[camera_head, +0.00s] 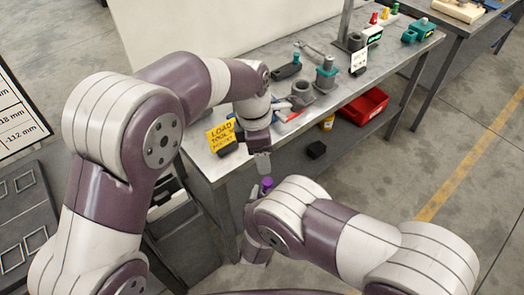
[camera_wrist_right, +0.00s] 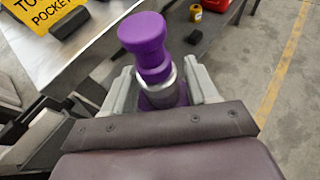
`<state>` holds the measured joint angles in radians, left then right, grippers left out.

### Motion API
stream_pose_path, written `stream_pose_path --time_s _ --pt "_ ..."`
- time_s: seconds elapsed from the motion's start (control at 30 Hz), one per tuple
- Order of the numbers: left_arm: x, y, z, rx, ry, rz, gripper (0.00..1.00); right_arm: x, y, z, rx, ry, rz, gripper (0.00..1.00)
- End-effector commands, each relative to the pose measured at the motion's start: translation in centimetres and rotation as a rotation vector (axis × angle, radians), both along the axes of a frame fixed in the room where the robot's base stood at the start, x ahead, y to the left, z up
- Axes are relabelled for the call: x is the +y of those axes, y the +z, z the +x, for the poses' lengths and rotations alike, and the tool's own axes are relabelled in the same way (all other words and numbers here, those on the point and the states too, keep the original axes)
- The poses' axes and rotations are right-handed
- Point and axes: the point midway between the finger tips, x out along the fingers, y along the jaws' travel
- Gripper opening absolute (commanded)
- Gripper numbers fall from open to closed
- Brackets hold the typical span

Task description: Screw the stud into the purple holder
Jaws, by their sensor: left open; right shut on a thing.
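The purple holder (camera_wrist_right: 142,38) has a round purple head, a silver collar and a purple lower part. It stands between the fingers of my right gripper (camera_wrist_right: 162,88), which is shut on it around the collar. In the head view only a bit of the holder (camera_head: 266,183) shows, above my right wrist, in front of the bench. My left gripper (camera_head: 262,164) is open and points down, just above the holder in the picture; a gap to it cannot be judged. I cannot make out the stud for certain in either view.
The metal bench (camera_head: 330,100) carries a yellow sign (camera_head: 221,135), a teal-and-grey holder (camera_head: 326,72), a grey ring-shaped part (camera_head: 301,92) and other tools. A red bin (camera_head: 363,105) and a black block (camera_head: 316,149) lie lower down. Open floor lies to the right.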

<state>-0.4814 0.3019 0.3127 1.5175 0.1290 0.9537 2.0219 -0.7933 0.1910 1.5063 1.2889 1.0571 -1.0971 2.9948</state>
Motion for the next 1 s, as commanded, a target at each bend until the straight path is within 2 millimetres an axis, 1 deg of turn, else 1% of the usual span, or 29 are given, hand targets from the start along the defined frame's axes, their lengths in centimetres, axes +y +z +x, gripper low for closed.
stream_pose_path --time_s 0.27,0.37,0.47,0.8,0.9,1.0 --pt "0.0 -0.1 0.0 0.0 0.0 0.0 0.59 0.0 0.1 0.1 -0.003 0.0 0.002 0.0" --pt "-0.1 -0.7 0.0 0.001 -0.001 0.001 0.59 0.0 0.1 0.1 -0.003 0.0 0.002 0.0" --pt "-0.2 -2.1 0.0 0.003 -0.001 0.002 0.59 0.0 0.1 0.1 -0.003 0.0 0.002 0.0" --pt "-1.0 -8.7 0.0 0.003 -0.002 0.002 0.59 0.0 0.1 0.1 -0.003 0.0 0.002 0.0" --pt "-1.2 -10.1 0.0 0.001 -0.003 0.001 0.59 0.0 0.1 0.1 -0.003 0.0 0.002 0.0" --pt "-1.4 -11.1 0.0 0.001 -0.002 0.001 0.59 0.0 0.1 0.1 -0.003 0.0 0.002 0.0"
